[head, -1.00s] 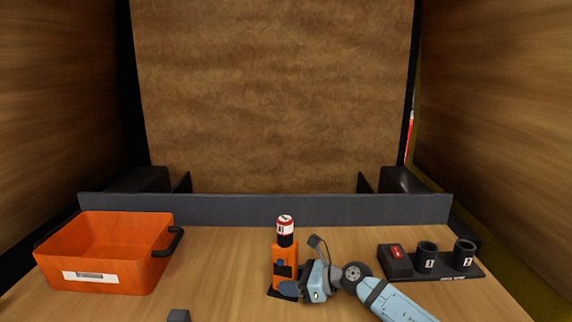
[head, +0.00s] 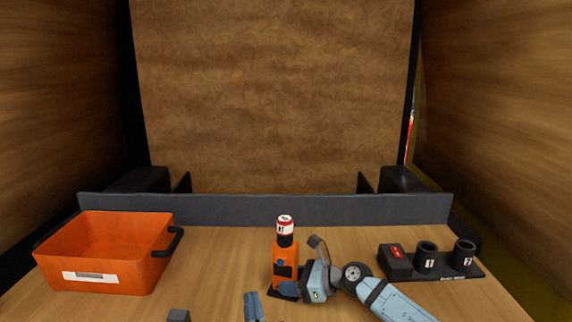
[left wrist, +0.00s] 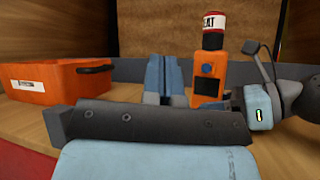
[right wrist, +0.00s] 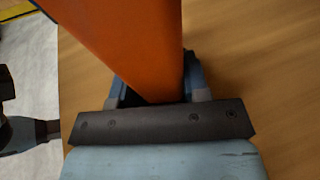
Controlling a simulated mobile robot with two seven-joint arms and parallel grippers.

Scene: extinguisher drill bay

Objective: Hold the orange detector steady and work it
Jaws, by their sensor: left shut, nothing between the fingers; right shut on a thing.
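The orange detector (head: 286,262) stands upright on a dark base on the table, with a black neck and a red-and-white cap (head: 285,225) on top. It also shows in the left wrist view (left wrist: 210,74) and fills the upper middle of the right wrist view (right wrist: 135,45). My right gripper (head: 290,290) is shut on the detector's lower body from the right. My left gripper (head: 252,305) is shut and empty, low in front and to the left of the detector, apart from it. In the left wrist view its fingers (left wrist: 164,78) are together beside the detector.
An orange bin (head: 105,255) with a black handle stands at the left. At the right a dark rack (head: 455,270) holds a black box with a red label (head: 396,262) and two numbered cups. A small grey block (head: 178,315) is at the front edge. A low grey wall (head: 265,210) closes the back.

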